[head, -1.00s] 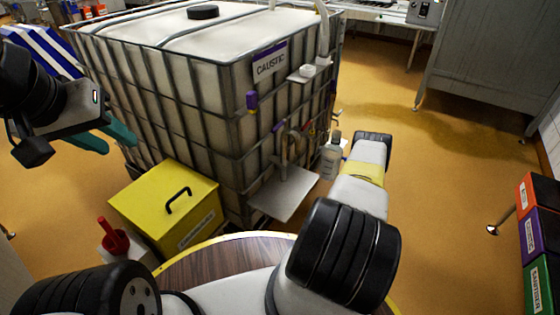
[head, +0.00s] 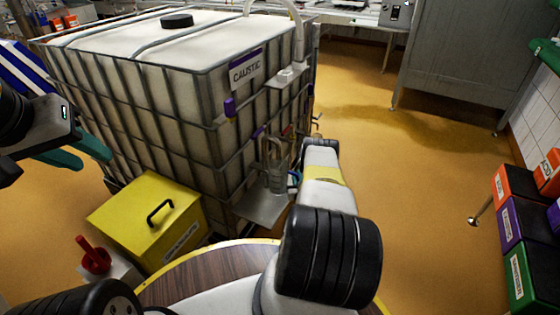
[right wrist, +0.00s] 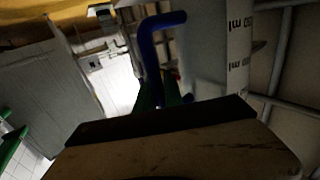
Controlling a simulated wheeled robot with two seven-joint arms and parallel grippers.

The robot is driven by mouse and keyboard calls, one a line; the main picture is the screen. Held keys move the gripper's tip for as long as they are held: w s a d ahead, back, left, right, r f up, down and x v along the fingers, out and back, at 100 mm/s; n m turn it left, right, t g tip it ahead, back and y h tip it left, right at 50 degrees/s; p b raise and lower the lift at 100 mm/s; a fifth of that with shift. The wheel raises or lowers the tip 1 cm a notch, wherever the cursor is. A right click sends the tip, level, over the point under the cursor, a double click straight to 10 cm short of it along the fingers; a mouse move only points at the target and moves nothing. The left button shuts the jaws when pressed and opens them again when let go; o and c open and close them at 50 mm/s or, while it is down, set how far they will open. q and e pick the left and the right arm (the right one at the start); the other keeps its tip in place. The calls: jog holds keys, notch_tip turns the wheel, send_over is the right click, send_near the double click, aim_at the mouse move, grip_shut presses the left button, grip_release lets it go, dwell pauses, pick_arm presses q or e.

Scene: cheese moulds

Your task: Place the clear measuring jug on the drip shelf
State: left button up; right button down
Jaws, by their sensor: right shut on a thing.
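The clear measuring jug (head: 277,180) looks grey in the head view, in front of the valve and over the grey drip shelf (head: 262,210). I cannot tell whether its base touches the shelf. In the right wrist view the jug's pale body (right wrist: 205,45) with its printed scale fills the upper right. My right gripper (right wrist: 166,97) has its green fingertips shut on the jug's blue handle (right wrist: 150,45). In the head view my right arm hides most of that gripper. My left gripper (head: 80,150) is at the far left, its teal fingers apart and empty.
The caged caustic tank (head: 170,95) stands behind the shelf, its pipe and valve close to the jug. A yellow box (head: 150,215) and a red-handled item (head: 95,255) are at lower left. Coloured bins (head: 515,240) stand at right. The floor between is clear.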

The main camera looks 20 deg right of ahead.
jog(key=shift+f, duration=0.5)
jog(key=c, duration=1.5)
grip_release()
jog(key=shift+f, duration=0.15)
jog(key=shift+o, duration=0.2)
jog(key=v, duration=1.2)
jog(key=shift+r, duration=0.2)
